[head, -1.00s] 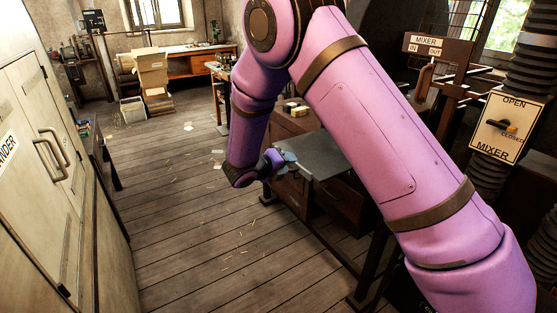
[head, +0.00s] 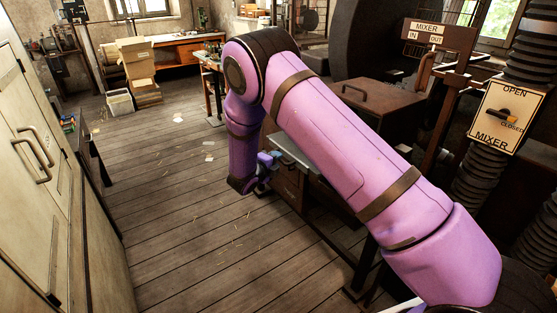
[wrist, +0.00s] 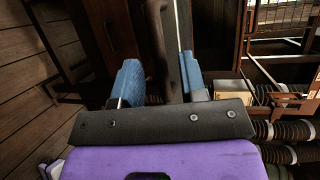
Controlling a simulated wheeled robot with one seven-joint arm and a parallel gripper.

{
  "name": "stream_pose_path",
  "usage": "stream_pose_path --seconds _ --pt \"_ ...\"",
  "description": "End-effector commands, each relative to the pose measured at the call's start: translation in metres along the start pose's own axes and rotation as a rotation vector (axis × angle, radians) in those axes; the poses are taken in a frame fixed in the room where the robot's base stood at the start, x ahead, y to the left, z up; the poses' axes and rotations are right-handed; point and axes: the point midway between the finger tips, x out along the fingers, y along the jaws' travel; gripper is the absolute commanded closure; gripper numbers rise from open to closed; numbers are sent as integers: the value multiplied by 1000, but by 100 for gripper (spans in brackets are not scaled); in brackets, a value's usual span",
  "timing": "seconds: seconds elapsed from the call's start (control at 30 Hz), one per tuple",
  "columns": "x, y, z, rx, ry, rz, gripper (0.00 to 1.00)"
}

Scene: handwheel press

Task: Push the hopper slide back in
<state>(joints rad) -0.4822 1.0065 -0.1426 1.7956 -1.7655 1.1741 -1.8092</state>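My gripper (head: 268,166) hangs low beside a grey-topped bench in the head view, small and partly hidden by my arm. In the wrist view its two blue fingers (wrist: 160,76) stand apart. A dark, curved bar like a handle (wrist: 156,40) runs between them; whether they touch it, I cannot tell. I cannot make out the hopper slide for certain. A MIXER IN/OUT sign (head: 428,32) stands at the upper right of the head view, with a brown frame below it.
An OPEN/CLOSED MIXER plate (head: 506,116) hangs by ribbed dark hoses (head: 478,180) at right. A brown box with a handle (head: 378,100) stands behind my arm. A pale cabinet (head: 30,190) lines the left. The wooden floor (head: 180,220) between is largely clear.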

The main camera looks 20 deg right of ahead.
Motion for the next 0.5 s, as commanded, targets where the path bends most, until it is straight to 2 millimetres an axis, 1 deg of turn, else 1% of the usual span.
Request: stream_pose_path --seconds 0.03,0.1,0.2,0.3,0.5 --pt "7 0 0 1 2 0 61" --pt "14 0 0 1 2 1 61" --pt "21 0 0 1 0 1 61" --pt "24 0 0 2 0 1 61" --pt "25 0 0 1 0 1 61"
